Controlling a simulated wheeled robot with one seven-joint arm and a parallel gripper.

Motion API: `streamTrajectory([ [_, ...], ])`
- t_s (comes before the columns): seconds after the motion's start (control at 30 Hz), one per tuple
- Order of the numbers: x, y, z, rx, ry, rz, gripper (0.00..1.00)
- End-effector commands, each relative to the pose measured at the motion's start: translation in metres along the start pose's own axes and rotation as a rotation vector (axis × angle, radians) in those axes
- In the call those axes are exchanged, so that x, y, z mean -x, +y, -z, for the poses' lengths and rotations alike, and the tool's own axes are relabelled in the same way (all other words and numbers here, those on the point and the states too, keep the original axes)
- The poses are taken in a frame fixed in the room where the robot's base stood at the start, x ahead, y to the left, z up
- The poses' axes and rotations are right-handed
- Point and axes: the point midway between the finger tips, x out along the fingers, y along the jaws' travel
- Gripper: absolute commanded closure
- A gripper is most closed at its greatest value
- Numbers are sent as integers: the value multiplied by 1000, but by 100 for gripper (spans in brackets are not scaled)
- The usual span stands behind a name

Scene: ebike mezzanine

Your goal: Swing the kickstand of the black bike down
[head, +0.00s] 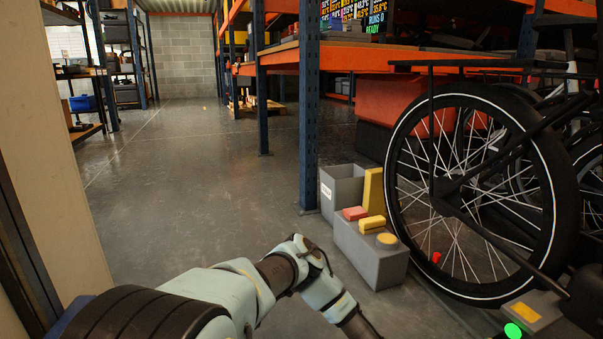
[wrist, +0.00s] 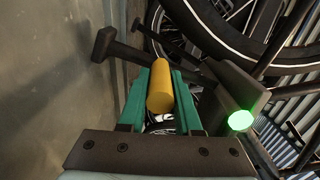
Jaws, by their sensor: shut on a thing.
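The black bike (head: 540,150) stands at the right in the head view, with its spoked wheel toward me. My gripper (wrist: 160,92) shows in the wrist view with its teal fingers either side of a yellow cylindrical grip (wrist: 160,90), shut on it. A dark bar with a crosswise foot (wrist: 105,45) runs behind the grip from the upper left; it looks like the kickstand. Its joint is hidden behind my fingers. A dark block with a lit green round light (wrist: 241,120) is just right of my gripper. My gripper is below the head view's edge.
A grey box with yellow and red blocks (head: 372,250) stands on the floor left of the wheel. A blue rack post (head: 308,110) and orange shelf (head: 385,58) rise behind. A pale panel (head: 50,150) is at the left. The middle floor is clear.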

Motion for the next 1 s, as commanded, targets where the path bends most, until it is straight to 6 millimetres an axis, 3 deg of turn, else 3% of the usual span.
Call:
streamTrajectory([
  [0.27, 0, 2, 2, 1, 0, -3, 90],
  [0.6, 0, 8, 36, 1, 0, -3, 90],
  [1.0, 1, 9, 47, 6, 1, -2, 90],
])
